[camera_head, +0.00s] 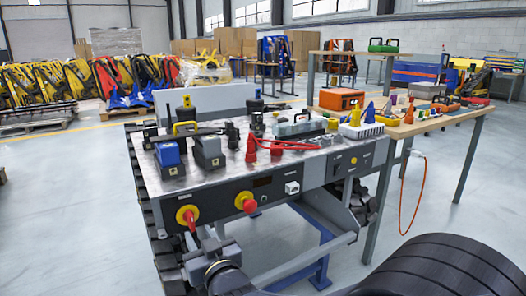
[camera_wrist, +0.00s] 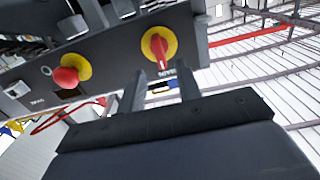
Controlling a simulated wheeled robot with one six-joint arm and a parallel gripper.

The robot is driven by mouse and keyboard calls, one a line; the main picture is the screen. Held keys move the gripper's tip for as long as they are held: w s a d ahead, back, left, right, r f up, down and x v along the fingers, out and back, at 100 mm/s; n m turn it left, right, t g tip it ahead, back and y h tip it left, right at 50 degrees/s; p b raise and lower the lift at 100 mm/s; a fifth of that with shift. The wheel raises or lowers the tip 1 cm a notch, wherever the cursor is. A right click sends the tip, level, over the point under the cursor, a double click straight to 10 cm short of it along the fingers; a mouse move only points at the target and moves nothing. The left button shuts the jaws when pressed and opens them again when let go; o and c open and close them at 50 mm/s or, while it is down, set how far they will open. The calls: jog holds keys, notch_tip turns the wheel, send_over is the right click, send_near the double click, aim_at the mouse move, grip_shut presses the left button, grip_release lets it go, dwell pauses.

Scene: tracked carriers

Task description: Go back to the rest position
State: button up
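A red rotary switch on a round yellow plate (camera_head: 187,217) sits at the left of the carrier's grey front panel (camera_head: 220,207). In the wrist view, which is rolled over, the switch (camera_wrist: 160,46) is just beyond my fingertips, with its handle roughly upright. My gripper (camera_wrist: 163,82) is open, with nothing between its two fingers. It looks apart from the switch. In the head view my gripper (camera_head: 208,236) is low in front of the panel, below the switch, and its fingers are small there.
A red push button on yellow (camera_head: 246,202) sits to the right of the switch. The carrier's top (camera_head: 215,165) bears dark blocks, a red cable and tools. A wooden table (camera_head: 440,120) stands at right. An orange cable (camera_head: 404,200) hangs beside it. The floor at left (camera_head: 60,220) is clear.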

aim_at(193, 223)
jog(key=b+x, duration=0.1)
jog(key=x, duration=0.6)
jog(key=shift+w, duration=0.15)
jog(key=shift+m, duration=0.3)
